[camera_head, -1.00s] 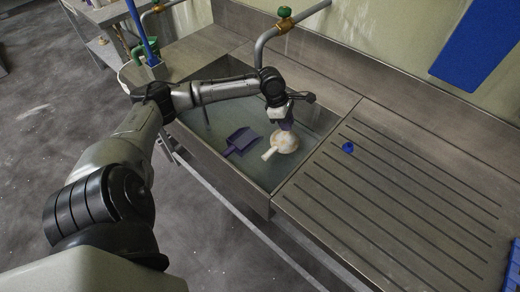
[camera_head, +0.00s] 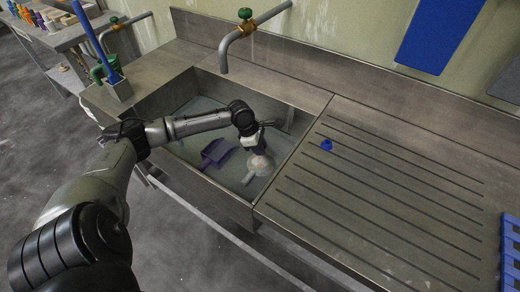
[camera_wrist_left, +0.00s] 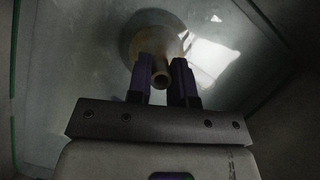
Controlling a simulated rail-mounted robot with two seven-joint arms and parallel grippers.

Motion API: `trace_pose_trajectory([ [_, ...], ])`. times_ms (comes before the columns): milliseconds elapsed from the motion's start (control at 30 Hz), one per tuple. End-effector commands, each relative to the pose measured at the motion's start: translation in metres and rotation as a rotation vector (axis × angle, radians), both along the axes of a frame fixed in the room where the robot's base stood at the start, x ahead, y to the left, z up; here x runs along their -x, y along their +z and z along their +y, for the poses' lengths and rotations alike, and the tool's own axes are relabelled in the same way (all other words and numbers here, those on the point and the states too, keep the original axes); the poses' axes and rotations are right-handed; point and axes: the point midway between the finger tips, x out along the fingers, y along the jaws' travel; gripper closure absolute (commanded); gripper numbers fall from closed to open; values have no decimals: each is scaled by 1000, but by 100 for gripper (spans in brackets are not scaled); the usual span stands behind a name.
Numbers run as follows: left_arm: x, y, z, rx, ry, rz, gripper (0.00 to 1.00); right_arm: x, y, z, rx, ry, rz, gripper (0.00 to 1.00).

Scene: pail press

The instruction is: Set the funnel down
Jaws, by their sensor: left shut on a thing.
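The pale, cream funnel (camera_head: 261,166) is low inside the sink basin (camera_head: 222,118), under my left gripper (camera_head: 260,152). In the left wrist view, the funnel (camera_wrist_left: 150,28) has its wide round mouth away from the camera and its narrow spout pointing back between the fingers. My left gripper (camera_wrist_left: 165,85) is shut on the funnel at its spout, with a dark purple finger on each side. A white stub shows at the funnel's lower left in the head view. I cannot tell whether the rim touches the basin floor. My right gripper is not in view.
A purple scoop (camera_head: 216,152) lies on the basin floor just left of the funnel. A tap (camera_head: 238,38) reaches over the basin. The ribbed drainboard (camera_head: 370,190) on the right is mostly clear, with a small blue piece (camera_head: 326,145) on it.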

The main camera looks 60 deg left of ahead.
Motion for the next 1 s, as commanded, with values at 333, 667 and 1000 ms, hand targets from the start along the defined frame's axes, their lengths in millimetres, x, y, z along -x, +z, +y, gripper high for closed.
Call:
trace_pose_trajectory([
  [333, 0, 0, 0, 0, 1, 0, 100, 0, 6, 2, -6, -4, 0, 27],
  [667, 0, -1, 0, 0, 0, 0, 54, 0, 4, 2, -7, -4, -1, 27],
  [1000, 3, 13, 3, -3, 1, 0, 54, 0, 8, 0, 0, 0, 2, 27],
])
